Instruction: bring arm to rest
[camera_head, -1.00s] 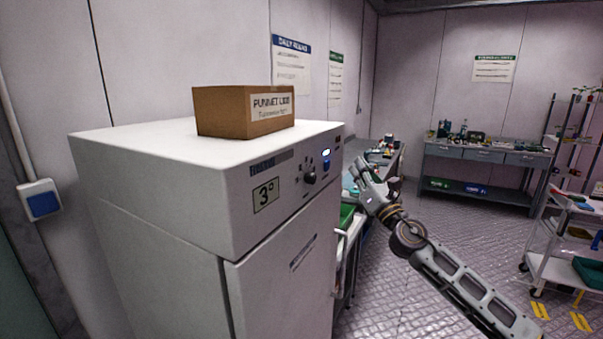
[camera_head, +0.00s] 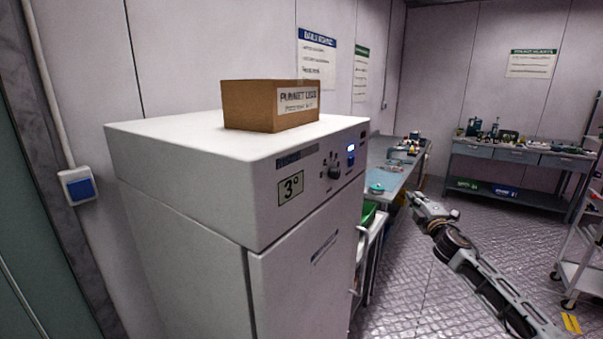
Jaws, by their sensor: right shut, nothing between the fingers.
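My right arm (camera_head: 490,283) comes in from the lower right. My right gripper (camera_head: 413,200) is at its far end, pointing up and to the left, shut and empty. It hangs in front of the floor, to the right of the white cabinet (camera_head: 190,200), with a visible gap between them in the picture. My left gripper is not in view.
The white cabinet, marked 3°, stands close on the left with a cardboard box (camera_head: 248,108) on top. Behind it are a blue-topped bench (camera_head: 395,178) and a green bin (camera_head: 368,213). A grey workbench (camera_head: 520,155) stands at the back right, a white cart (camera_head: 582,275) at the right edge. Open floor lies between.

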